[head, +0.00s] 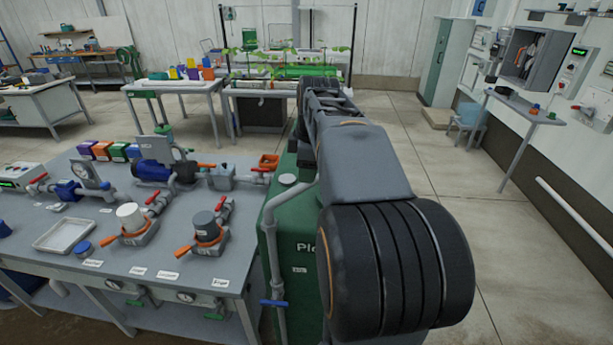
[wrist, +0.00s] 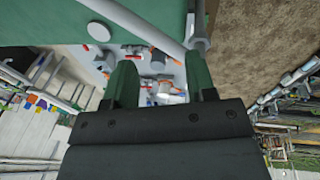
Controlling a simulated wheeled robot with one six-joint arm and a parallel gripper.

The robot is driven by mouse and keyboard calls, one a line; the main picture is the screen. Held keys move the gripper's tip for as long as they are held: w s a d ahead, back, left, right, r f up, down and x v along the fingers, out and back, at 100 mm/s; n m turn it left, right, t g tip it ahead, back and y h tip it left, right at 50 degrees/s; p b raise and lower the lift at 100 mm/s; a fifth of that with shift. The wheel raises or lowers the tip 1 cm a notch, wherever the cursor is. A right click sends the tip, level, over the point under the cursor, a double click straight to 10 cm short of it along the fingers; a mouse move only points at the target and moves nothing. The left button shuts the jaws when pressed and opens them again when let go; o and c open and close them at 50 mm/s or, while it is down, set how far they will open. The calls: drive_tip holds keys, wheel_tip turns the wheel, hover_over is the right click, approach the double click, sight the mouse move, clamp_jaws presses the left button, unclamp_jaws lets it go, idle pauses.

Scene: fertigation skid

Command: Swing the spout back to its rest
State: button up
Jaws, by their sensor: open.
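A light grey pipe, which looks like the spout (head: 270,235), bends down along the left side of the green tank (head: 295,292) in the head view. A blue handle (head: 273,303) sits low on it. In the wrist view a grey pipe (wrist: 140,22) crosses the top beside the green tank wall (wrist: 65,20). My gripper (wrist: 160,66) is open, its two green fingers apart with nothing held between them. The right fingertip is close to the pipe's lower end; I cannot tell whether they touch. My arm hides much of the tank in the head view, and the gripper is not clear there.
The grey bench (head: 150,225) left of the tank bears a white tray (head: 66,236), a blue pump (head: 155,171), a white-capped unit (head: 131,218), a dark-capped unit (head: 207,229) and red-handled valves. Concrete floor (head: 500,240) lies clear to the right. A wall shelf (head: 525,108) stands farther right.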

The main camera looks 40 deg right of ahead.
wheel_tip(320, 180, up, 4)
drive_tip(key=d+r+n, duration=0.1)
drive_tip(key=d+n, duration=0.1)
drive_tip(key=n, duration=0.6)
drive_tip(key=p+x, duration=0.1)
drive_tip(key=x, duration=1.2)
drive_tip(key=shift+a+f+p, duration=0.2)
drive_tip(key=shift+f+p, duration=0.1)
drive_tip(key=shift+p, duration=0.1)
clamp_jaws()
